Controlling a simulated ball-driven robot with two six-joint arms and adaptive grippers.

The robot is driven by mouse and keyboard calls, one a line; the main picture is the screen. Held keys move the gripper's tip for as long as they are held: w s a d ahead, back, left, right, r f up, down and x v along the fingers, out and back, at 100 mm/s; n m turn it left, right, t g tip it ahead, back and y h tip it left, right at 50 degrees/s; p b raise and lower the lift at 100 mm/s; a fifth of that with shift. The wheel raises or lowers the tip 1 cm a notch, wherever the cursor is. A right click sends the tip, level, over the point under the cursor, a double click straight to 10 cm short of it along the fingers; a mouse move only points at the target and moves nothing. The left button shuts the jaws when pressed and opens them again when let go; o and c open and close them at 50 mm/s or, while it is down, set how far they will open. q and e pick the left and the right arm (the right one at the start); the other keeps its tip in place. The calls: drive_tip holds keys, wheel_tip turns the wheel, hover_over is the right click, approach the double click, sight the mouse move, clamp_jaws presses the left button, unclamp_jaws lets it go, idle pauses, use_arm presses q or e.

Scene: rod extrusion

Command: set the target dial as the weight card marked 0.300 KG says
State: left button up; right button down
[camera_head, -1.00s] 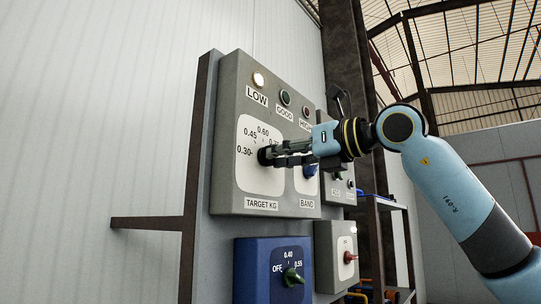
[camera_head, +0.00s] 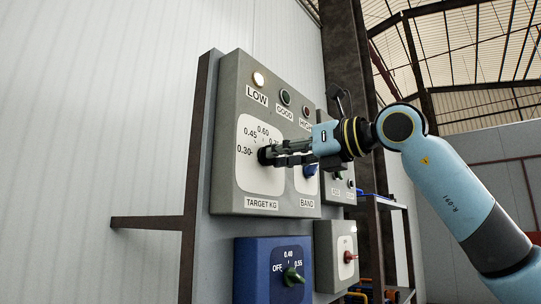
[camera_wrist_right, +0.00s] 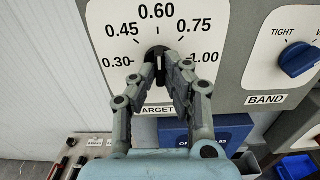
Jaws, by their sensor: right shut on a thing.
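The target dial's dark knob (camera_wrist_right: 158,52) sits in the middle of a pale scale marked 0.30 to 1.00 in the right wrist view. In the head view the knob (camera_head: 264,155) shows above the TARGET KG label (camera_head: 261,203). My right gripper (camera_wrist_right: 160,72) is shut on the knob, with one finger on each side; it also shows in the head view (camera_head: 274,154). The fingers partly hide the knob, and I cannot tell which mark it points to. No card reading 0.300 KG can be made out. My left gripper is not in view.
The LOW lamp (camera_head: 258,79) is lit; the GOOD (camera_head: 284,97) and HIGH (camera_head: 306,111) lamps look dark. A blue BAND knob (camera_wrist_right: 299,59) is right of the dial. Below is a blue box (camera_head: 246,284) with a green knob (camera_head: 292,277), beside a grey box with a red knob (camera_head: 349,257).

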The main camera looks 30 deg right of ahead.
drive_tip(key=shift+r+n, duration=0.1)
drive_tip(key=shift+n, duration=0.9)
drive_tip(key=shift+n, duration=2.1)
